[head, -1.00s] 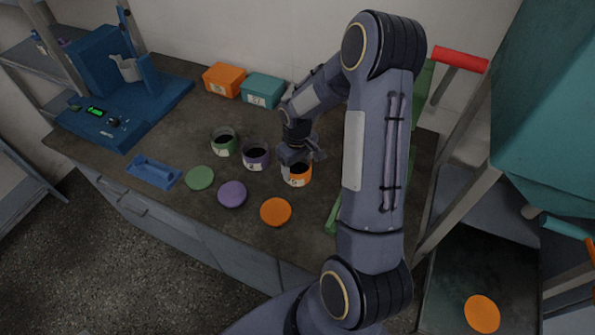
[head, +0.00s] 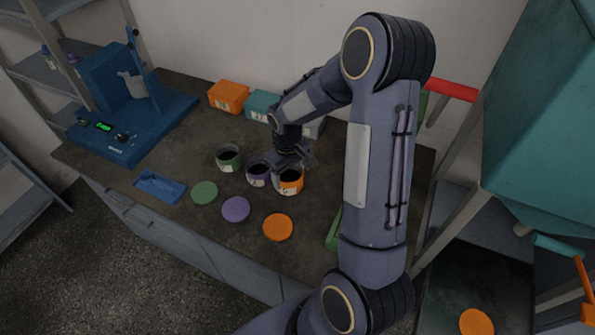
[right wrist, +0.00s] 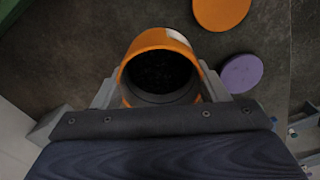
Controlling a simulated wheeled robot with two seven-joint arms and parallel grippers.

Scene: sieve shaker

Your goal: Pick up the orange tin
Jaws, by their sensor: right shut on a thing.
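The orange tin (head: 290,182) is an open round tin with a pale label and dark contents, at the right end of a row of tins on the bench. In the right wrist view the tin (right wrist: 160,65) sits between the two fingers. My right gripper (head: 292,166) is shut on the tin from the far side, one finger on each side of it. The right gripper (right wrist: 162,88) also shows in the wrist view. I cannot tell if the tin is clear of the bench. My left gripper is not in view.
A purple tin (head: 258,173) stands close to the left of the orange tin, with a green tin (head: 228,158) beyond it. Green (head: 204,192), purple (head: 236,209) and orange (head: 278,227) lids lie in front. Orange (head: 228,96) and teal (head: 262,105) boxes stand behind. A blue machine (head: 125,120) is at left.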

